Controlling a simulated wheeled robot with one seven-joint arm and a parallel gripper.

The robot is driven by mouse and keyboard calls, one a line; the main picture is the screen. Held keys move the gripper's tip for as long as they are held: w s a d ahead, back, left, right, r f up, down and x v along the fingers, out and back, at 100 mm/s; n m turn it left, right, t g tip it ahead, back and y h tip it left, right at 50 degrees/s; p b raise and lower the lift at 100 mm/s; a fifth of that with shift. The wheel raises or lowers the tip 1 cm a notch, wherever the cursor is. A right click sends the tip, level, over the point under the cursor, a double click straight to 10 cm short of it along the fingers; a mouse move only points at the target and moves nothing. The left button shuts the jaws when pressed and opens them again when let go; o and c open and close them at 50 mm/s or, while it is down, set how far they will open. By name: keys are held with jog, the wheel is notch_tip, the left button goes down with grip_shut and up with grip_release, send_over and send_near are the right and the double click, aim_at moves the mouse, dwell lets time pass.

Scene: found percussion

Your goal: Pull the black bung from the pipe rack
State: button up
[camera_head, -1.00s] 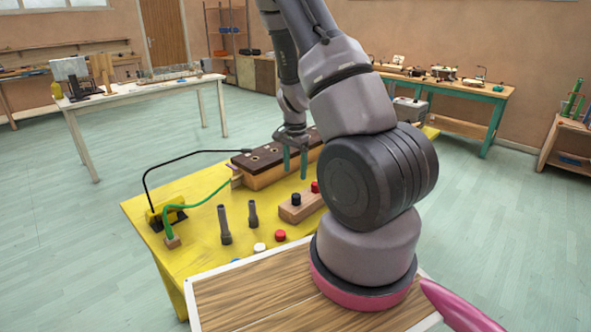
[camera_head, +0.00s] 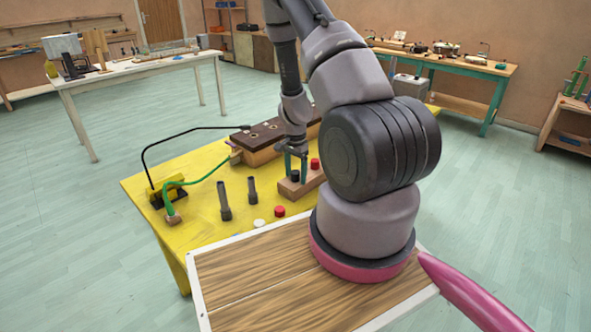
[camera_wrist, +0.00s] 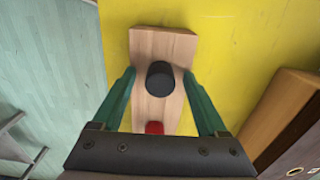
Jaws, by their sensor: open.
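The pipe rack (camera_head: 290,194) is a small pale wooden block on the yellow table; it also shows in the wrist view (camera_wrist: 160,44). The black bung (camera_head: 295,177) stands upright in it, seen as a dark cylinder in the wrist view (camera_wrist: 160,76). A red bung (camera_head: 315,163) is in the same rack, partly hidden behind my gripper's palm in the wrist view (camera_wrist: 154,128). My gripper (camera_head: 296,170) points down over the rack, open. Its green fingers (camera_wrist: 158,85) lie either side of the black bung, with a visible gap on each side in the wrist view.
A long dark-topped wooden box (camera_head: 262,137) lies behind the rack. Two dark grey tubes (camera_head: 225,200) stand to the left. A green cable (camera_head: 205,181) runs at the left. Bare yellow table (camera_head: 195,222) lies between.

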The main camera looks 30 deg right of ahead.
aim_at(295, 172)
jog(key=shift+c, duration=0.3)
grip_shut()
jog(key=shift+r, duration=0.1)
jog(key=shift+r, duration=0.1)
jog(key=shift+r, duration=1.25)
jog(key=shift+r, duration=0.1)
jog(key=shift+r, duration=1.5)
